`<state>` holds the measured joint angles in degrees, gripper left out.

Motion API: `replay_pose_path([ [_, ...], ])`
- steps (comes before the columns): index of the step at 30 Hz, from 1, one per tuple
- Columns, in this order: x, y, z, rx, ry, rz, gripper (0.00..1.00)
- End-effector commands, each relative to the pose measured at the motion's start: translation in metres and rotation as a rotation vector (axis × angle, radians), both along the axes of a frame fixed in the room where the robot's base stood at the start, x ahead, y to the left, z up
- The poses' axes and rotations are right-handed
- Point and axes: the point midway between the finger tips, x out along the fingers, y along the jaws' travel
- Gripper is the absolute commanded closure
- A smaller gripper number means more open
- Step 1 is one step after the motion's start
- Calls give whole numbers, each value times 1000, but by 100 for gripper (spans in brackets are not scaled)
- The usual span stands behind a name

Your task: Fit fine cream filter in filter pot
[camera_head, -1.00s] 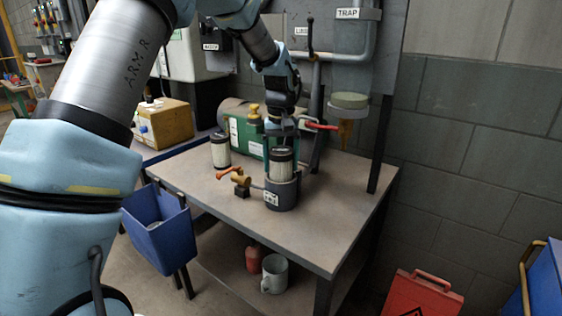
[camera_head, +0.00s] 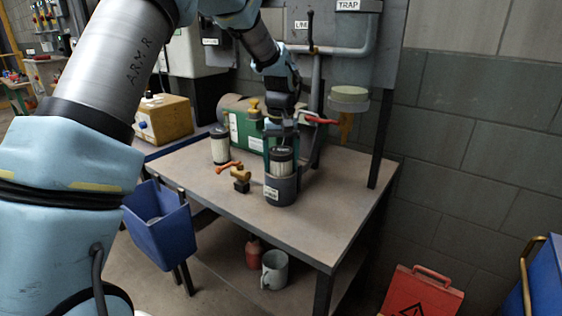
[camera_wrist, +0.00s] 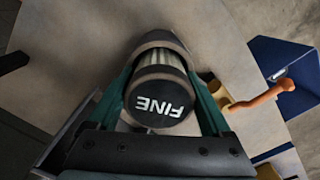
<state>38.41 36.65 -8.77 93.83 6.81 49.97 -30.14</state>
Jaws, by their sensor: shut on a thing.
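The fine filter (camera_head: 281,159) is a cream cylinder with a dark cap. The cap reads "FINE" in the wrist view (camera_wrist: 161,98). My gripper (camera_head: 282,148) is shut on it from above, with a green finger on each side. The filter pot (camera_head: 281,190) is a dark grey labelled cup on the bench. The filter's lower part is inside the pot's mouth, hidden by the wall, and its upper part stands above the rim. In the wrist view the pot's rim (camera_wrist: 157,38) shows beyond the filter. I cannot tell if the filter touches the bottom.
Another cream filter with a dark cap (camera_head: 220,146) stands on the bench (camera_head: 330,215) to the left. A brass valve with an orange handle (camera_head: 240,178) is beside the pot. A green tank (camera_head: 240,130) stands behind, and a blue bin (camera_head: 160,225) hangs at the bench's left.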

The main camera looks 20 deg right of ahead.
Motion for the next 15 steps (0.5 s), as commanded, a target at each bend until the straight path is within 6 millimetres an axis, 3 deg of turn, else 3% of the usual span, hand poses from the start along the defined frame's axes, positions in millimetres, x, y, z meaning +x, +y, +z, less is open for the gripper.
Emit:
replay_pose_path([
  [2, 0, 0, -3, 0, 0, 0, 85],
  [3, 0, 0, -2, 0, 0, 0, 12],
  [7, 0, 1, -3, 2, 2, 0, 0],
  [15, 0, 2, -4, 5, 3, 2, 0],
])
